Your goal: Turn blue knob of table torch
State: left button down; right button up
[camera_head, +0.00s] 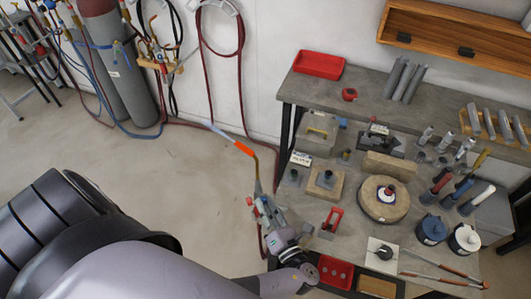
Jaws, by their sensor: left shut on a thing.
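The table torch has an orange tip section (243,148) and a thin brass tube (257,172) running down to its valve end, beside the left edge of the workbench. A red knob (249,201) and a small blue part (264,199), seemingly the blue knob, show at that end. My left gripper (267,212) comes from below and is shut on the torch's valve end. The fingers and torch overlap, so I cannot tell whether they grip the blue knob itself. My right gripper is not in view.
The grey workbench (285,95) holds a red tray (319,65), a round stone-like disc (385,212), a white dial panel (382,252) and several tools. Gas cylinders (125,75) and hoses stand by the wall. The floor left of the bench is largely clear.

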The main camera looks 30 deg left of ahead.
pick_arm(q)
jog(key=shift+m, duration=2.1)
jog(key=c, duration=1.4)
grip_release()
jog(key=v, duration=0.7)
jog(key=shift+s+d, duration=0.2)
jog(key=shift+s, duration=0.05)
